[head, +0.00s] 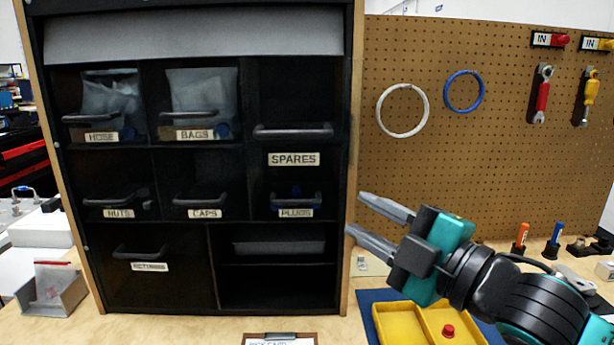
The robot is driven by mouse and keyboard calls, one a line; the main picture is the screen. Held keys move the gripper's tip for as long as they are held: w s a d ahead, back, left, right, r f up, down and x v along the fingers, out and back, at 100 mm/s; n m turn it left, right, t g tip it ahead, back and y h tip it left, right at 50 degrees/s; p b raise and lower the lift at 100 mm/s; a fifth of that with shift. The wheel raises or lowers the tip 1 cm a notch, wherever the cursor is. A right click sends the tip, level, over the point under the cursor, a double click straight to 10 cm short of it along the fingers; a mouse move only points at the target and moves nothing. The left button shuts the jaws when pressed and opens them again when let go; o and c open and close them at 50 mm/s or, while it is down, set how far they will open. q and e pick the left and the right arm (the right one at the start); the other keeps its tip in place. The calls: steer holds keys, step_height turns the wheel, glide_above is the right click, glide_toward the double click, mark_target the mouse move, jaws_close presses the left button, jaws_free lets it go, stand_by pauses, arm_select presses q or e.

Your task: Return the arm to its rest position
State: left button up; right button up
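My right gripper (368,218) reaches in from the lower right, with its two grey fingers pointing left toward the right edge of the black cabinet (348,120). The fingers are apart and nothing shows between them. It hangs above the yellow tray (392,326) and in front of the pegboard. Whether the fingertips touch the cabinet edge cannot be told. My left gripper is not in the picture.
The cabinet has labelled drawers, including SPARES (293,159). A red-knobbed part (448,331) lies in the tray on a blue mat (372,297). A clipboard (280,337) lies at the front. Rings and tools hang on the pegboard (440,150). Markers (521,236) stand right.

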steer(key=d+f+m+h, duration=0.25)
steer(key=f+m, duration=0.35)
steer(key=f, duration=0.6)
steer(key=d+f+m+h, duration=0.2)
steer(key=f+m+h, duration=0.3)
steer(key=f, duration=0.7)
steer(key=s+d+f+m+g+h, duration=0.3)
steer(key=s+f+m, duration=0.4)
steer(key=s+f, duration=0.7)
step_height(320, 180, down, 4)
steer(key=shift+s+d+f+m+g, duration=0.15)
steer(key=shift+d+m+g, duration=0.25)
steer(key=shift+d+g, duration=0.1)
steer(key=shift+a, duration=0.1)
